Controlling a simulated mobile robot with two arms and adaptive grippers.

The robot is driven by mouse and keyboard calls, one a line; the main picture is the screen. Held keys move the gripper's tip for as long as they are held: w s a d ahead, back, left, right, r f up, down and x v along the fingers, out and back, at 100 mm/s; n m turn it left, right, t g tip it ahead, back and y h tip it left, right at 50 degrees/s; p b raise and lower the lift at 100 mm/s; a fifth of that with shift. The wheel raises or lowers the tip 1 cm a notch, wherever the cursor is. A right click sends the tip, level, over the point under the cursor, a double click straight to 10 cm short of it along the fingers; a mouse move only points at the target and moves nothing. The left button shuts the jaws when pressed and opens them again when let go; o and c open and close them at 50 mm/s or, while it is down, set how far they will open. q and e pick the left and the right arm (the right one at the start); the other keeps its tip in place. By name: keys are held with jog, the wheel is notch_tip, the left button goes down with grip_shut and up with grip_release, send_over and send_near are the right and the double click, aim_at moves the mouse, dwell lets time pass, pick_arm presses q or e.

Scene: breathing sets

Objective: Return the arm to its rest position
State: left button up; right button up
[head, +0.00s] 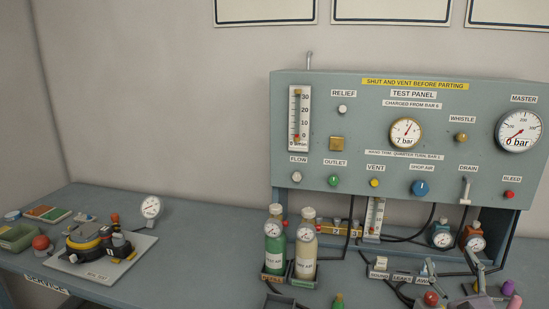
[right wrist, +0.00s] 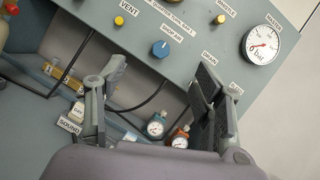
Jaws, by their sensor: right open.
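My right gripper (head: 455,270) is low at the right of the head view, in front of the test panel (head: 355,125). In the right wrist view, its two grey fingers (right wrist: 155,100) are spread apart with nothing between them. Beyond the fingers are a blue-topped gauge unit (right wrist: 157,125) and an orange one (right wrist: 180,138); I see no contact with them. Most of my right arm is out of the head view. My left gripper is not in view.
Two gas bottles (head: 275,248) (head: 305,253) stand at the bench front. A black and yellow device (head: 90,240) sits on a plate at the left, with a dial gauge (head: 151,208) behind. Black hoses run below the panel. Bare bench (head: 205,240) lies left of the bottles.

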jog(key=s+a+f+n+g+y, duration=0.3)
jog(key=s+a+f+n+g, duration=0.3)
jog(key=a+f+n, duration=0.5)
jog(key=s+a+f+n+g+y, duration=0.4)
jog(key=s+a+f+n+g, duration=0.25)
jog(key=n, duration=0.55)
jog(key=s+a+f+n+g+h, duration=0.1)
jog(key=s+f+n+g+h, duration=0.25)
jog(key=s+n, duration=0.4)
jog(key=s+f+n+g+h, duration=0.25)
jog(key=s+f+n, duration=0.2)
jog(key=s, duration=0.65)
notch_tip(320, 180, down, 26)
jog(key=r+m+g, duration=0.1)
jog(key=s+d+f+g, duration=0.1)
jog(key=s+d+f, duration=0.1)
jog(key=s+f, duration=1.5)
jog(key=shift+s+d, duration=0.4)
jog(key=shift+s, duration=0.05)
jog(key=shift+g, duration=0.25)
